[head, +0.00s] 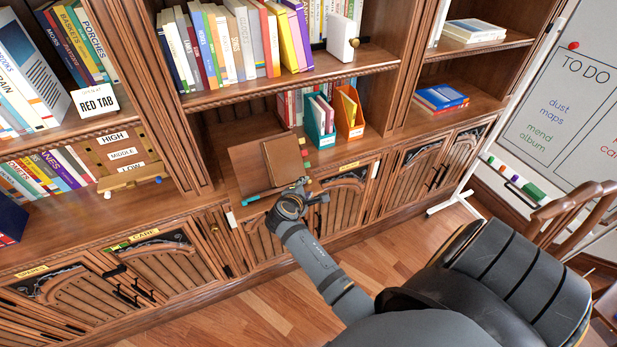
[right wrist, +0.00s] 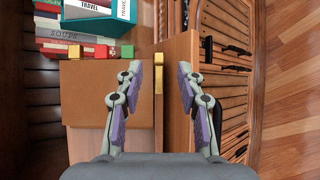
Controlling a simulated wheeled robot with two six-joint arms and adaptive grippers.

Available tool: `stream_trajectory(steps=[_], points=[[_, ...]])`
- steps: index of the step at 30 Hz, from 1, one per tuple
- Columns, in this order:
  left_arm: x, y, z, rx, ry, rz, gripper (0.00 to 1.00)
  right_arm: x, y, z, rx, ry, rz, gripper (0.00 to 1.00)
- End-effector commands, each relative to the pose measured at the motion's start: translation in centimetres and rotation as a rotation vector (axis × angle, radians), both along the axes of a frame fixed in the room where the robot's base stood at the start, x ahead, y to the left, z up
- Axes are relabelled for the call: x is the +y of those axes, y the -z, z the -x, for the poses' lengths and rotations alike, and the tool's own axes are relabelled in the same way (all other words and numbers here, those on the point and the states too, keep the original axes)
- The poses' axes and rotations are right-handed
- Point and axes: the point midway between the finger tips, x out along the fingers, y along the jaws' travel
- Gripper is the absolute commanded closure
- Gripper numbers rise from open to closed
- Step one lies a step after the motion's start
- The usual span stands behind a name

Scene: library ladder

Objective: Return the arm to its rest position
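My right arm (head: 322,268) reaches forward from the lower middle of the head view, toward the bookcase. My right gripper (head: 315,196) is in front of the middle bay, near a brown panel (head: 284,160) that stands on the lower ledge. In the right wrist view the two fingers of the right gripper (right wrist: 160,78) are spread apart with nothing clamped between them. A gold strip (right wrist: 158,95) on the panel's edge shows beyond the gap. I cannot tell whether the fingers touch anything. My left gripper is not in view.
Small coloured blocks (right wrist: 102,51) lie by the brown panel. A teal file holder (head: 320,122) and an orange one (head: 349,117) stand behind. Open wooden floor (head: 245,310) lies before the cabinets.

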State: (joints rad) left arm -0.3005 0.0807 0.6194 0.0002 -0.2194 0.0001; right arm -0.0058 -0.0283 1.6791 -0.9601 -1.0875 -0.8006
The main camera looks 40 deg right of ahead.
Motion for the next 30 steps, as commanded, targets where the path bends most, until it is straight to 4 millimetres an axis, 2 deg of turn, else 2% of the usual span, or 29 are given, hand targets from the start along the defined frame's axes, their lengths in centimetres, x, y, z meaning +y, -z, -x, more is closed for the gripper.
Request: stream_trajectory(steps=[3,6,23,26,30], points=[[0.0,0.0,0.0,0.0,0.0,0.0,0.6,1.4,-0.8,1.0,0.0,0.0,-0.003,0.62],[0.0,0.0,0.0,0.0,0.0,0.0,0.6,1.8,-1.2,1.4,0.0,0.002,-0.001,0.62],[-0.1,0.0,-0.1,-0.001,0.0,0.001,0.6,1.9,-1.2,1.7,-0.003,0.007,-0.01,0.62],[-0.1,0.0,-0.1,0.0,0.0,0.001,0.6,1.7,-0.4,3.8,-0.046,0.072,-0.125,0.62],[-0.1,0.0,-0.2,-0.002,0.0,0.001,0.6,2.6,1.0,8.9,-0.14,0.235,-0.426,0.62]])
